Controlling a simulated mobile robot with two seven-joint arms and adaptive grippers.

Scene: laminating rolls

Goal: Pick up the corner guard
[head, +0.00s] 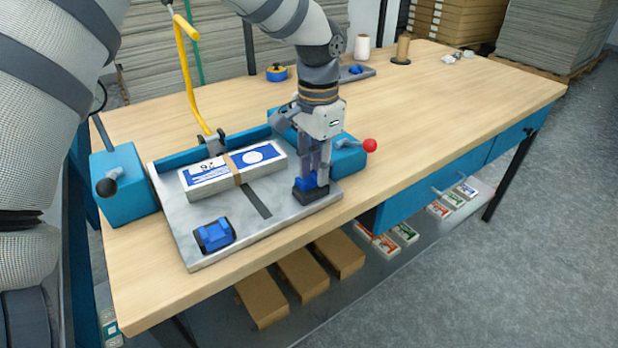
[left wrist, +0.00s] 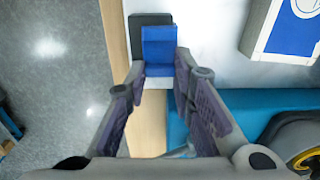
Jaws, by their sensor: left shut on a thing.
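A blue corner guard with a dark base (head: 309,192) sits at the front right corner of the grey metal plate. My left gripper (head: 313,180) points down over it and is shut on its blue upper part. In the left wrist view the blue corner guard (left wrist: 159,48) is between the fingertips of my gripper (left wrist: 160,78), with its black part beyond. I cannot tell whether it is clear of the plate. A second blue and black guard (head: 215,234) lies at the plate's front left. My right gripper is not in view.
The metal plate (head: 185,238) carries a strapped white and blue pack (head: 210,177). Blue clamp blocks stand left (head: 125,185) and right (head: 348,157), the right one with a red knob (head: 369,145). The table's right side is mostly clear.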

